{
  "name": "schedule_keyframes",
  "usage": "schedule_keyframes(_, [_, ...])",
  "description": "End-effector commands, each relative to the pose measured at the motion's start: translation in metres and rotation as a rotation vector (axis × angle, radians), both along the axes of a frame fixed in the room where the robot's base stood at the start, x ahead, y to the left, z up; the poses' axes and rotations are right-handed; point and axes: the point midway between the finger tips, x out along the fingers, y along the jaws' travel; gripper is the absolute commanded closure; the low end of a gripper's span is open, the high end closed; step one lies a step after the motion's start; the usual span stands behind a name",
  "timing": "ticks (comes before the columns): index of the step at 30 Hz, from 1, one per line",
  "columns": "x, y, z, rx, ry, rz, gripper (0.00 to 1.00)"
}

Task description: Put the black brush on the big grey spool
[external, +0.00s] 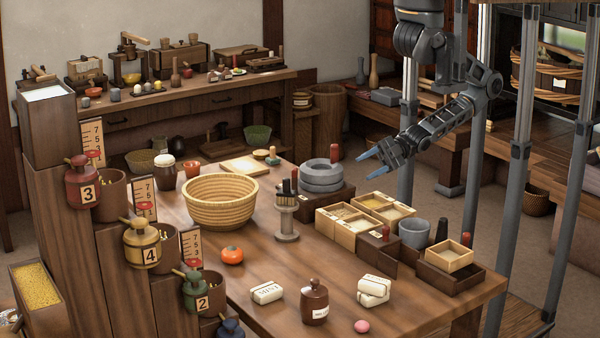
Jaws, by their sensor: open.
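A grey spool-shaped stand (287,224), with a wide foot and a thin neck, is upright near the middle of the table. A black, brush-like thing (285,187) with a pale part shows upright at its top. I cannot tell whether it rests on the stand or is just behind it. A larger grey piece of stacked round discs (322,177) sits on a dark wooden box behind and to the right. My gripper (368,161) is open and empty, with blue fingertips, in the air right of the discs. It is apart from the brush and both grey things.
A woven basket (221,202) stands left of the stand. Divided wooden boxes (350,222), a grey cup (415,233) and a dark tray (449,277) fill the right side. An orange fruit (232,255), white packets (266,293) and a brown jar (314,303) are nearer the front.

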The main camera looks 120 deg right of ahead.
Motion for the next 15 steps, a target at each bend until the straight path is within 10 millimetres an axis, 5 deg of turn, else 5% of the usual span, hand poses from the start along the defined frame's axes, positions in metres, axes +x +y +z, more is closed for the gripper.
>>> schedule_keyframes(6, [-0.038,0.008,0.01,0.654,0.071,-0.173,0.48])
schedule_keyframes(15, [-0.051,0.011,0.016,0.939,0.088,-0.262,0.48])
